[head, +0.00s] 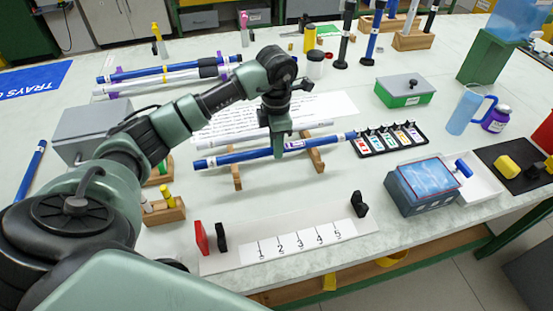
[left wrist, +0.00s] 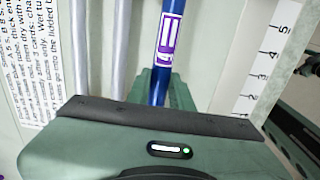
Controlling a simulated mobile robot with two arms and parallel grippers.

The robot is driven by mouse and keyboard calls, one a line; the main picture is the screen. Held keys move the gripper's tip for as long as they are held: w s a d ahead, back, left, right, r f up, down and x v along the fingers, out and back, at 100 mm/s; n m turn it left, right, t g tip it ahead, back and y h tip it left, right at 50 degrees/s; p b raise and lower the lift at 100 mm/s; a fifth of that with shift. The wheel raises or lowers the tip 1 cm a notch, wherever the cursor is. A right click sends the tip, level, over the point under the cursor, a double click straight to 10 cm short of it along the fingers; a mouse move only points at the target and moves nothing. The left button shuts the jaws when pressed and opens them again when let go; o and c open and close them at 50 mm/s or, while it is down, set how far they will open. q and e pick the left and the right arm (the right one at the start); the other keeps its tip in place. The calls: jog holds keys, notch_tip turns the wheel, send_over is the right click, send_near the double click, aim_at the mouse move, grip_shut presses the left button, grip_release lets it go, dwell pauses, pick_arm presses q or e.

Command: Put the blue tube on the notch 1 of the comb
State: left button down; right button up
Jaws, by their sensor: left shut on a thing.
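A blue tube (head: 238,155) with white bands and a purple label lies across two wooden supports (head: 236,176) in the middle of the table. My left gripper (head: 283,150) reaches down over the tube and is shut on it near the label. In the left wrist view the blue tube (left wrist: 170,55) runs up from the gripper (left wrist: 158,88), whose fingers are mostly hidden by its body. I cannot tell whether the tube is lifted off the supports. No part is clearly marked as the comb; numbers 1 to 5 are on a white strip (head: 297,241) at the front.
The strip's board has a red plate (head: 201,238) and black uprights. Pale rods (head: 232,139) lie just behind the tube. A card tray (head: 390,138) and blue-topped box (head: 424,185) stand at right; a grey box (head: 90,132) stands left.

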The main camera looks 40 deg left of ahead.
pick_arm(q)
notch_tip(320, 180, down, 2)
jog(key=shift+d+f, duration=0.1)
jog(key=shift+f, duration=0.15)
notch_tip(320, 180, down, 3)
jog(key=shift+f+p, duration=0.2)
jog(key=shift+p, duration=0.2)
jog(key=shift+f, duration=0.5)
jog(key=c, duration=1.3)
grip_release()
jog(key=shift+o, duration=0.2)
pick_arm(e)
jog(key=shift+w+a+r, duration=0.4)
jog(key=shift+w+a, duration=0.1)
jog(key=shift+w, duration=0.1)
pick_arm(q)
jog(key=shift+r, duration=0.1)
